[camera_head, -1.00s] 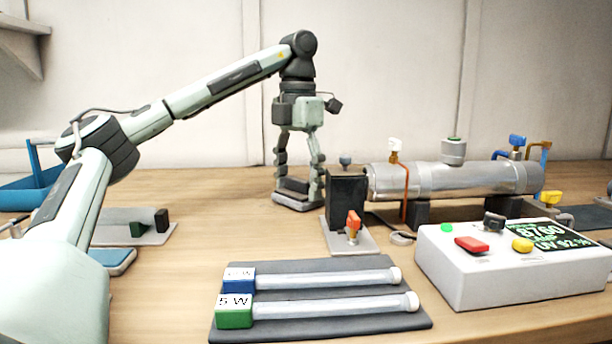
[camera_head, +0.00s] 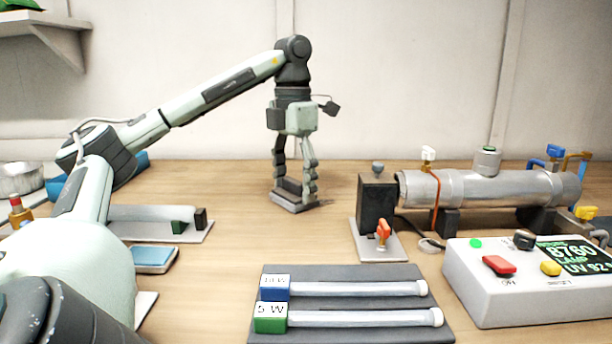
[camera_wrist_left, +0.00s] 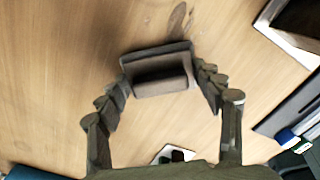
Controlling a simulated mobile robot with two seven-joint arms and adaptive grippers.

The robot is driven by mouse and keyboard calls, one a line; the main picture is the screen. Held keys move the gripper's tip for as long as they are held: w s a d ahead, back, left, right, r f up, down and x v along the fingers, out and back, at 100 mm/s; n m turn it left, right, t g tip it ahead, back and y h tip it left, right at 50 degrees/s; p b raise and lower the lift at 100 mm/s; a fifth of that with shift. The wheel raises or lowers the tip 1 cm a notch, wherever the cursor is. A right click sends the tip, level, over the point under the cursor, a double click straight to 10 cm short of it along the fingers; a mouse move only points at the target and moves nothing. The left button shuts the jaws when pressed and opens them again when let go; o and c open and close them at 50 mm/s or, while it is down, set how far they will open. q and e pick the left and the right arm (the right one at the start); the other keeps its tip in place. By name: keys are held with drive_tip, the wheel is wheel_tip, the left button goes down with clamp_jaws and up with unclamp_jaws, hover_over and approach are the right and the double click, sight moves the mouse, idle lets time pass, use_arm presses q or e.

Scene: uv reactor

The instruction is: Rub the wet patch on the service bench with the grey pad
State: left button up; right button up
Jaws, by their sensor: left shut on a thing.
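My left gripper (camera_head: 295,178) points down over the bench and is shut on the handle of the grey pad (camera_head: 296,205). The pad is at the surface of the wooden service bench (camera_head: 330,230), left of the reactor; I cannot tell if it presses on the wood. In the left wrist view the pad (camera_wrist_left: 155,56) sits between the two fingers (camera_wrist_left: 162,98). A faint, darker wet patch (camera_wrist_left: 178,18) shows on the wood just beyond the pad's far edge. My right gripper is not in view.
The metal reactor tube (camera_head: 480,187) with its black end block (camera_head: 377,205) stands right of the pad. In front are two lamps on a dark mat (camera_head: 350,270) and a white control box (camera_head: 480,295). A blue-topped pad (camera_head: 154,257) lies left. Wood around the gripper is clear.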

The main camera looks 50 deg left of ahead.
use_arm(q)
drive_tip(key=shift+s+a+f, duration=0.15)
drive_tip(key=shift+s+a, duration=0.15)
drive_tip(key=shift+s, duration=0.05)
drive_tip(key=shift+p, duration=0.3)
drive_tip(key=shift+w+d+r+p, duration=0.1)
drive_tip(key=shift+w+d+p, duration=0.2)
drive_tip(key=shift+w+d, duration=0.6)
drive_tip(key=shift+w+d+r+p, duration=0.1)
drive_tip(key=shift+w+d+p, duration=0.2)
drive_tip(key=shift+w+d, duration=0.55)
drive_tip(key=shift+w+d+f+p, duration=0.1)
drive_tip(key=shift+w+d+p, duration=0.2)
drive_tip(key=shift+w, duration=0.35)
drive_tip(key=shift+w+d+f+p, duration=0.1)
drive_tip(key=shift+w+d, duration=0.25)
drive_tip(key=shift+w, duration=0.25)
drive_tip(key=shift+w+d+r+p, duration=0.2)
drive_tip(key=shift+w+d+p, duration=0.45)
drive_tip(key=shift+w+d, duration=0.5)
drive_tip(key=shift+w, duration=0.4)
